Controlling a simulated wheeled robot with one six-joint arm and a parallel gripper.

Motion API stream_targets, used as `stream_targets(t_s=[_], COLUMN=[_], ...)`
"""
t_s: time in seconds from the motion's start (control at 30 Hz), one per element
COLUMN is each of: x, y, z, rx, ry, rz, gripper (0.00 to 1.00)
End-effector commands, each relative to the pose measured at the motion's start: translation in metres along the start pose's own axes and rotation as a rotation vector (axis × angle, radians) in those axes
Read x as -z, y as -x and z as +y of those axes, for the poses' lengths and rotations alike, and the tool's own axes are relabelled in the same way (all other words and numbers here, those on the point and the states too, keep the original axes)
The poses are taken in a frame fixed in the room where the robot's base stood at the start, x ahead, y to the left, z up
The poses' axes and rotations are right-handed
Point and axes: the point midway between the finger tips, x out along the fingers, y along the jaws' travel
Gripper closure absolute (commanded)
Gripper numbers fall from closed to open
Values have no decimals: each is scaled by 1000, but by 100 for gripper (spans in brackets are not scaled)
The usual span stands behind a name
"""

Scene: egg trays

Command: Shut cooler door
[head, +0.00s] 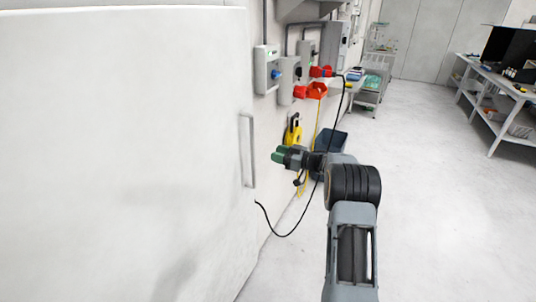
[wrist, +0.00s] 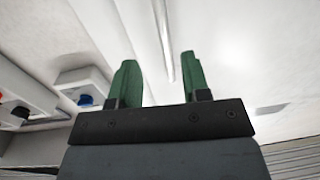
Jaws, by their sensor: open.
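The cooler door (head: 120,150) is a large white panel filling the left of the head view. Its vertical metal bar handle (head: 248,150) is near the door's right edge. Whether the door is open or shut is hard to tell from here. My gripper (head: 279,156), with green fingers, is to the right of the handle and apart from it. In the wrist view the gripper (wrist: 158,80) is open and empty. The handle (wrist: 163,40) shows there beyond and between the fingertips, with the white door (wrist: 230,45) around it.
Electrical boxes (head: 266,70) and red sockets (head: 318,90) are on the wall past the door. A workbench (head: 500,105) is at the right. The floor (head: 440,200) between is clear.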

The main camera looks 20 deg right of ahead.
Motion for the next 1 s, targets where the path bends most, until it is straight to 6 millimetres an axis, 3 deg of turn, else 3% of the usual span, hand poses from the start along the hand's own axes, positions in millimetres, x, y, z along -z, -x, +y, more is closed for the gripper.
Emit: stream_targets(t_s=[0.2,0.77,0.87,0.93,1.0], x=[0,0,-5,-13,-33], y=[15,16,17,19,27], z=[0,0,9,26,45], rx=[-1,0,-52,-149,-292], ry=[0,10,62,99,112], rz=[0,0,-33,-71,-137], gripper=[57,57,57,57,57])
